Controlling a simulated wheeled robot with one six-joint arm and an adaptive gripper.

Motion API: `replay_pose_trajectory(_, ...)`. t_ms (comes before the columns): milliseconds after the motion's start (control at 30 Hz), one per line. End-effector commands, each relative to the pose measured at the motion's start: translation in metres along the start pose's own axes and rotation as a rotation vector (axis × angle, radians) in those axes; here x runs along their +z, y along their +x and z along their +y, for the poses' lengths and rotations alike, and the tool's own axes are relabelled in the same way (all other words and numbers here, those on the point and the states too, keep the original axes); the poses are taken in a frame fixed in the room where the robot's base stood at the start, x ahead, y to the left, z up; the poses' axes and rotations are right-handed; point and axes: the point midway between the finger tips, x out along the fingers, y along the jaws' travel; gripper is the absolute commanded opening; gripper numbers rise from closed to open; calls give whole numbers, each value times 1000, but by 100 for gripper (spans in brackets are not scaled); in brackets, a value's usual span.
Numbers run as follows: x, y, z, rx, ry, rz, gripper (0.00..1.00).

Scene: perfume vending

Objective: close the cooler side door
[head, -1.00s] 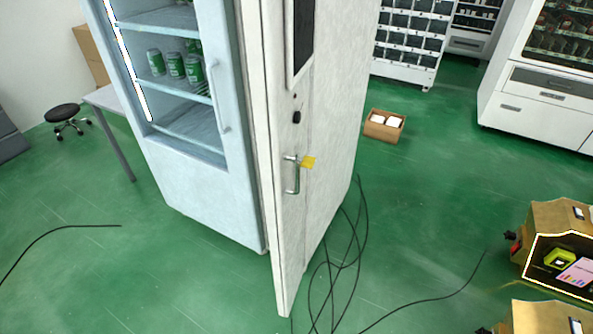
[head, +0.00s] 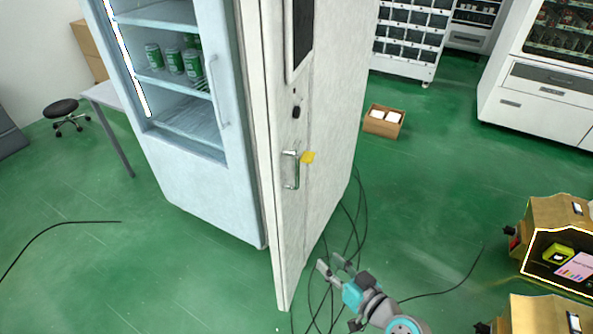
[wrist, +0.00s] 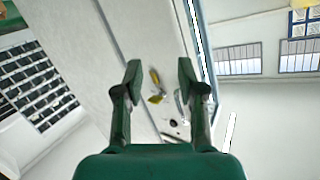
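The white side door (head: 291,232) of the cooler stands ajar in the head view. Its free edge juts out past the glass-fronted cooler body (head: 210,190). It carries a metal handle (head: 291,171), a yellow tag (head: 308,157) and a dark screen. My gripper (head: 333,265) is open and empty, low and to the right of the handle, apart from the door. In the wrist view my gripper (wrist: 160,72) has its two fingers spread. The yellow tag (wrist: 156,86) and part of the handle show beyond them, with the door surface tilted.
Black cables (head: 350,235) lie on the green floor behind my gripper. A cardboard box (head: 383,122) stands farther back. Gold cases (head: 555,240) are at the right. A stool (head: 62,109) and table stand at the left. The floor before the door is mostly clear.

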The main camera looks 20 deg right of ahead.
Motion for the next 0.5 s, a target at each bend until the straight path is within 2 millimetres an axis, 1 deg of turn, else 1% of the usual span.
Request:
replay_pose_trajectory(33, -20, 10, 4, -37, -19, 18, 39)
replay_pose_trajectory(167, -63, 28, 6, -143, -73, 52, 39)
replay_pose_trajectory(200, -77, 32, 6, -178, -95, 63, 39)
replay_pose_trajectory(267, -98, 36, 7, -229, -131, 81, 39)
replay_pose_trajectory(300, -112, 38, 7, -263, -156, 93, 39)
replay_pose_trajectory(400, -145, 40, 6, -343, -221, 121, 39)
replay_pose_trajectory(500, -172, 38, 6, -408, -280, 145, 39)
